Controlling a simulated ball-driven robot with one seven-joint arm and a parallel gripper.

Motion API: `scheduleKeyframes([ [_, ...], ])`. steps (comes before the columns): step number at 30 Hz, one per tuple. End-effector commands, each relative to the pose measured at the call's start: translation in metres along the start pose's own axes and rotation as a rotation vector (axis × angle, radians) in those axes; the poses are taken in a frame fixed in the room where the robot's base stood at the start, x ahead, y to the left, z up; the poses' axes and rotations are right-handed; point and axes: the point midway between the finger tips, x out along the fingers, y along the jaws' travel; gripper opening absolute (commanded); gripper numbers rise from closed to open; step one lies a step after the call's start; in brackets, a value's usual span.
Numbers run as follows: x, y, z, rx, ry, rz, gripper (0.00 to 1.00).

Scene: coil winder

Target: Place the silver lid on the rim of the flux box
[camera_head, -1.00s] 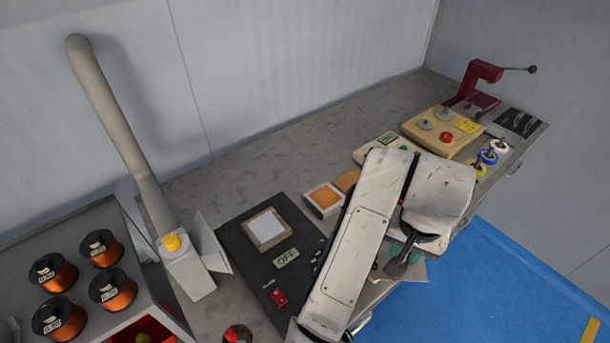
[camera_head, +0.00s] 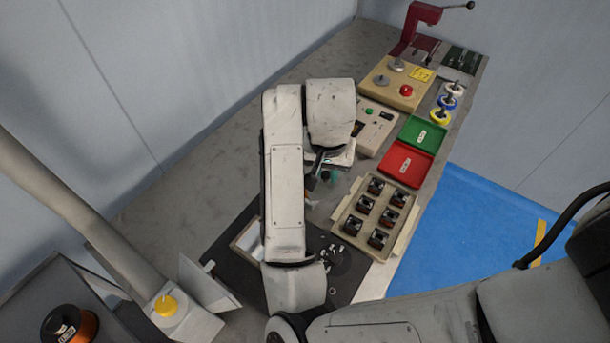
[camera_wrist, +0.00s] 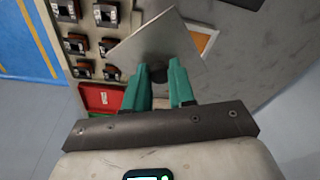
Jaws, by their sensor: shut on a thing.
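In the wrist view my gripper (camera_wrist: 160,76) has teal fingers shut on the dark knob of the silver lid (camera_wrist: 152,38), a flat square plate. The flux box (camera_wrist: 206,32), with orange inside a pale rim, shows partly behind the lid's upper right edge. The lid hides the rest of it, and I cannot tell the height between them. In the head view my gripper (camera_head: 328,174) is partly hidden by my arm, which also blocks the flux box.
A beige tray (camera_head: 353,194) of several small coil parts lies right of my gripper, with a red tray (camera_head: 407,164) and a green tray (camera_head: 424,133) beyond. A pale square container (camera_head: 243,243) sits on the black plate, partly behind my arm. Bare bench lies left.

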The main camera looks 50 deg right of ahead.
Motion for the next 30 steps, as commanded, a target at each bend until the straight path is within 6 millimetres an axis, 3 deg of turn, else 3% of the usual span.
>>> scheduleKeyframes([
  [4, 0.015, -0.019, -0.018, 0.001, -0.003, 0.002, 0.00],
  [12, 0.059, -0.043, -0.035, 0.000, -0.004, 0.001, 0.00],
  [21, 0.081, -0.054, -0.044, 0.000, -0.003, 0.000, 0.00],
  [30, 0.109, -0.053, -0.039, 0.000, -0.001, 0.000, 0.00],
])
